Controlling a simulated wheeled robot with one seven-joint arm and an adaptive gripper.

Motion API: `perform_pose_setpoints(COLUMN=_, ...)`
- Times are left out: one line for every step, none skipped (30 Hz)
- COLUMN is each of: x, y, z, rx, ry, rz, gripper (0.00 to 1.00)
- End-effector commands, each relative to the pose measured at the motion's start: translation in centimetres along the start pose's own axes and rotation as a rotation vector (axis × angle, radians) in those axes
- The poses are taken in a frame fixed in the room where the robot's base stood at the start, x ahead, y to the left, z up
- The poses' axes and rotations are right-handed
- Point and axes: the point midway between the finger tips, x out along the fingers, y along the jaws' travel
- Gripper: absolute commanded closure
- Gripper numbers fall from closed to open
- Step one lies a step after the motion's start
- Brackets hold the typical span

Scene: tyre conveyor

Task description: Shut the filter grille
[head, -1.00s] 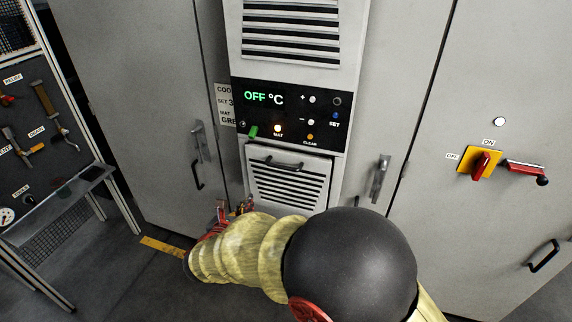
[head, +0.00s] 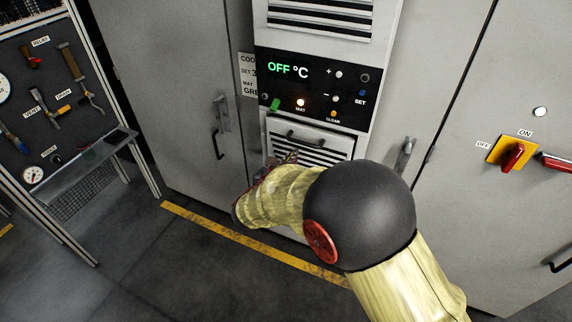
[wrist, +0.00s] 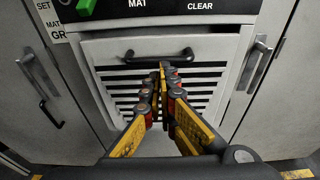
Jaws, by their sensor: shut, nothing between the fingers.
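The filter grille (head: 322,142) is a light grey slatted panel with a black bar handle (head: 320,140), low on the cabinet under the display. It also fills the middle of the wrist view (wrist: 110,54), where its handle (wrist: 160,57) runs across the upper part. Dark gaps show along its edges; I cannot tell exactly how far it stands out from the frame. My gripper (wrist: 164,68) is shut and empty, its fingertips in front of the slats just below the handle. I cannot tell whether they touch. In the head view my arm hides the grille's lower part.
A red and yellow switch (head: 512,154) is at right. A tool board (head: 45,110) stands left; the floor is clear.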

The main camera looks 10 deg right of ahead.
Motion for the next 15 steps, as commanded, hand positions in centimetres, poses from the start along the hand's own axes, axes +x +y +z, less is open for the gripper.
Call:
perform_pose_setpoints(x=1.1, y=-0.1, z=0.0, rx=0.0, ry=-0.001, rz=-0.003, gripper=1.0)
perform_pose_setpoints(x=1.7, y=-0.1, z=0.0, rx=0.0, ry=0.0, rz=-0.004, gripper=1.0)
perform_pose_setpoints(x=2.4, y=-0.1, z=-0.1, rx=0.0, ry=0.0, rz=-0.003, gripper=1.0)
perform_pose_setpoints(x=2.9, y=-0.1, z=0.0, rx=0.0, ry=0.0, rz=-0.003, gripper=1.0)
perform_pose_setpoints(x=3.4, y=-0.1, z=0.0, rx=0.0, ry=0.0, rz=-0.003, gripper=1.0)
perform_pose_setpoints(x=3.9, y=-0.1, z=0.0, rx=-0.001, ry=0.0, rz=-0.003, gripper=1.0)
perform_pose_setpoints(x=4.3, y=-0.1, z=0.0, rx=-0.001, ry=0.0, rz=-0.003, gripper=1.0)
perform_pose_setpoints(x=4.7, y=-0.1, z=0.0, rx=-0.001, ry=0.0, rz=-0.002, gripper=1.0)
perform_pose_setpoints(x=5.1, y=-0.1, z=0.0, rx=-0.001, ry=0.0, rz=-0.001, gripper=1.0)
perform_pose_setpoints(x=5.4, y=0.0, z=0.0, rx=-0.001, ry=0.0, rz=-0.001, gripper=1.0)
perform_pose_setpoints(x=5.6, y=0.0, z=0.0, rx=-0.001, ry=0.0, rz=0.0, gripper=1.0)
perform_pose_setpoints(x=5.8, y=0.0, z=0.0, rx=-0.001, ry=0.0, rz=0.0, gripper=1.0)
perform_pose_setpoints(x=6.0, y=0.0, z=0.0, rx=-0.001, ry=0.0, rz=0.0, gripper=1.0)
perform_pose_setpoints(x=6.1, y=0.0, z=0.0, rx=-0.001, ry=0.0, rz=0.0, gripper=1.0)
perform_pose_setpoints(x=6.2, y=0.0, z=0.0, rx=-0.001, ry=0.0, rz=0.0, gripper=1.0)
